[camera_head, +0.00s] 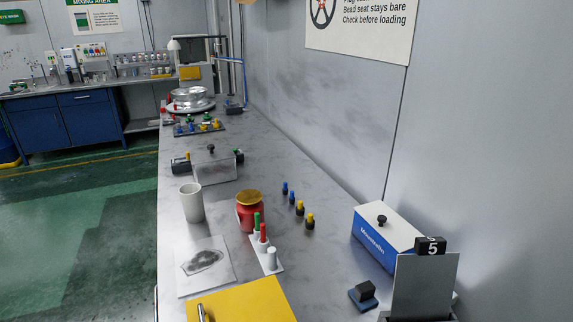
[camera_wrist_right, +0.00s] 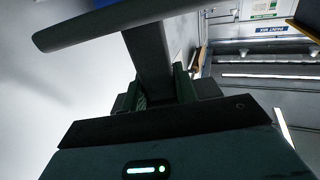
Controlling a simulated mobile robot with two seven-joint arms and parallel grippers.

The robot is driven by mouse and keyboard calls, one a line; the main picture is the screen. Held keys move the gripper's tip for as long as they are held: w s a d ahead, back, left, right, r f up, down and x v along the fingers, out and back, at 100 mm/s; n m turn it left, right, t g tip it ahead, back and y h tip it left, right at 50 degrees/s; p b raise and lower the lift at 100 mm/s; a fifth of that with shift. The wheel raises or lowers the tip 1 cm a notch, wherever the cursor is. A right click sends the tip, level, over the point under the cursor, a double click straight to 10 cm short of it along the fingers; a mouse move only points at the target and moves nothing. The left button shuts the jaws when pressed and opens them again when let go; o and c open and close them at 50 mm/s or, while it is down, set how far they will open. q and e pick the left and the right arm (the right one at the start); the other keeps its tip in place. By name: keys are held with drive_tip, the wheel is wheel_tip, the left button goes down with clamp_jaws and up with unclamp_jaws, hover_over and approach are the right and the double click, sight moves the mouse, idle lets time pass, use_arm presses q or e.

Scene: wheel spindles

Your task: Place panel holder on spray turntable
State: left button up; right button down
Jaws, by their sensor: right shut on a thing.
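My right gripper (camera_wrist_right: 160,92) fills the middle of the right wrist view and is shut on the stem of a dark grey T-shaped piece (camera_wrist_right: 150,50). The piece has a long rounded crossbar at the top; I cannot tell whether it is the panel holder. A silver wheel-like disc on a round base (camera_head: 191,104) stands at the far end of the bench in the head view and may be the spray turntable. A grey upright plate (camera_head: 424,285) with a black tag "5" stands at the lower right. My left gripper is not in view.
The grey bench (camera_head: 330,235) runs along the wall. On it are a white cup (camera_head: 191,204), a red pot (camera_head: 249,215), a blue and white box (camera_head: 383,240), a yellow sheet (camera_head: 245,303) and several small coloured bottles. Its middle has some bare room.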

drive_tip(key=shift+r, duration=0.1)
drive_tip(key=shift+a, duration=0.1)
drive_tip(key=shift+w+a+r+y, duration=0.15)
drive_tip(key=shift+a+r+y, duration=0.05)
drive_tip(key=shift+r+y, duration=0.1)
drive_tip(key=w+a+r+n+g+y, duration=0.2)
drive_tip(key=a+r+n+y, duration=0.2)
drive_tip(key=a, duration=0.3)
drive_tip(key=w+a+r+n+g+y, duration=0.1)
drive_tip(key=a+r+n+g+y, duration=0.1)
drive_tip(key=a+r+n+y, duration=0.2)
drive_tip(key=shift+w+a+r+y, duration=0.35)
drive_tip(key=shift+a+r+y, duration=0.35)
drive_tip(key=shift+a+y, duration=0.85)
